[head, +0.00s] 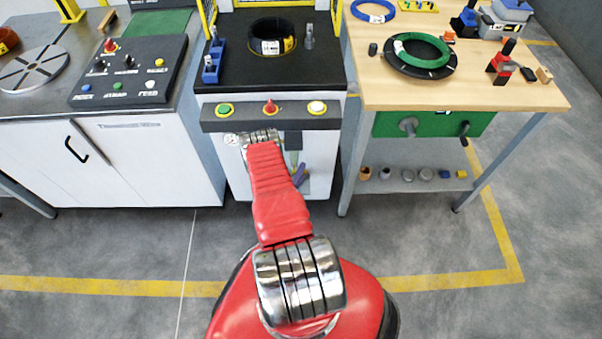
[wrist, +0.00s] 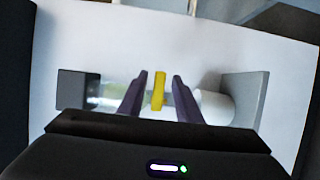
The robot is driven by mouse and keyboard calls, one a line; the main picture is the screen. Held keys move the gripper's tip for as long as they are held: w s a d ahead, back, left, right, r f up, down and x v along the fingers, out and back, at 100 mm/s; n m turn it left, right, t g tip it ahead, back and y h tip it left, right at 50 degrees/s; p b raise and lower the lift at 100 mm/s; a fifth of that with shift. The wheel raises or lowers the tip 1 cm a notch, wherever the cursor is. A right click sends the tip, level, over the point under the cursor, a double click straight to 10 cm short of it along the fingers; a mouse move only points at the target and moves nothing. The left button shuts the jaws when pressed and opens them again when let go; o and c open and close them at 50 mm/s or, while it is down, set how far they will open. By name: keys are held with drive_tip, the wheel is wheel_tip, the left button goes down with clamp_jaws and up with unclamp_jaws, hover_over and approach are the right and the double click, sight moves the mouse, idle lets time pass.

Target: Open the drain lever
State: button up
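The yellow drain lever (wrist: 158,90) stands between my fingers in the wrist view, in front of a clear and white cylinder. A dark block (wrist: 77,90) is at the cylinder's left end and a grey plate (wrist: 249,98) at its right. My gripper (wrist: 161,77) has its two purple fingers open, one on each side of the lever, with a narrow gap visible on both sides. In the head view my gripper (head: 300,175) is low at the front of the middle machine, largely hidden by my red arm. The lever cannot be clearly made out there.
The middle machine (head: 330,110) has green, red and white buttons above my gripper and a round gauge (head: 230,139) at left. A white cabinet with a control panel (head: 130,70) stands left. A wooden table (head: 390,95) with coils stands right. The floor in front is clear.

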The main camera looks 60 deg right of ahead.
drive_tip(key=shift+d, duration=0.2)
drive_tip(key=shift+c, duration=0.7)
clamp_jaws()
drive_tip(key=shift+a, duration=0.2)
drive_tip(key=shift+d, duration=0.1)
